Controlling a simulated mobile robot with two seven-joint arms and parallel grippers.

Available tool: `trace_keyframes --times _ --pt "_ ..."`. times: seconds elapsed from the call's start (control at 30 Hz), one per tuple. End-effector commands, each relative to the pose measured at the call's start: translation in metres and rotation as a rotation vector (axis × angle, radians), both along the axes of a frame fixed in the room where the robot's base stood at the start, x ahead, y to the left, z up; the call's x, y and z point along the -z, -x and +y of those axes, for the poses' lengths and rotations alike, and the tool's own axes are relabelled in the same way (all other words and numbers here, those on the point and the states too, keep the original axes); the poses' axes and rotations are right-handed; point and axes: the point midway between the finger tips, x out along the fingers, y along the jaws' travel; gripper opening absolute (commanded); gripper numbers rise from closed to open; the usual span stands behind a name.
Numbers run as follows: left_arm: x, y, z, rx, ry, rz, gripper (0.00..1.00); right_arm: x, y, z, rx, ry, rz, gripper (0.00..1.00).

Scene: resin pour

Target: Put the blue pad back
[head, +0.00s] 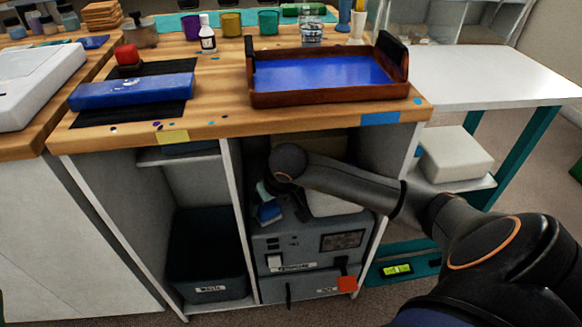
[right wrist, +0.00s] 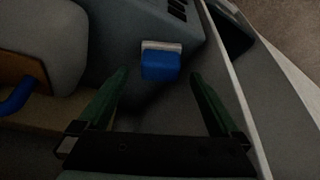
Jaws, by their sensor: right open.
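A small blue block with a pale edge, which looks like the blue pad (head: 268,213), is at the upper left of the grey machine inside the open cupboard. In the right wrist view the blue pad (right wrist: 160,66) shows ahead, between the lines of my fingers and apart from them. My right gripper (right wrist: 160,86) is open, with two green fingers and nothing between them. In the head view my right arm reaches into the cupboard, and the gripper is mostly hidden there. My left gripper is not in view.
The grey machine (head: 308,243) fills the right bay; a dark waste bin (head: 207,265) stands left of the white divider (head: 238,215). Above, the wooden worktop holds a brown tray (head: 325,97) with a blue base and a blue slab (head: 130,92) on a black mat.

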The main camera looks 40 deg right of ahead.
Motion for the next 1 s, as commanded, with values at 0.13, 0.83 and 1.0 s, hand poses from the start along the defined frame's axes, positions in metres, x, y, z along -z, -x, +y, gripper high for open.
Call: trace_keyframes --times 0.13,0.83,1.0 --pt "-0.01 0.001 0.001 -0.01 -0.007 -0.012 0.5 0.002 0.038 0.005 -0.007 0.005 0.012 0.99" --pt "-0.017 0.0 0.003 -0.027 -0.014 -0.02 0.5 0.004 0.11 0.018 -0.001 -0.002 0.008 0.99" --pt "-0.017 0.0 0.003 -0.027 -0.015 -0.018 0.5 0.004 0.11 0.018 -0.001 -0.002 0.008 0.99"
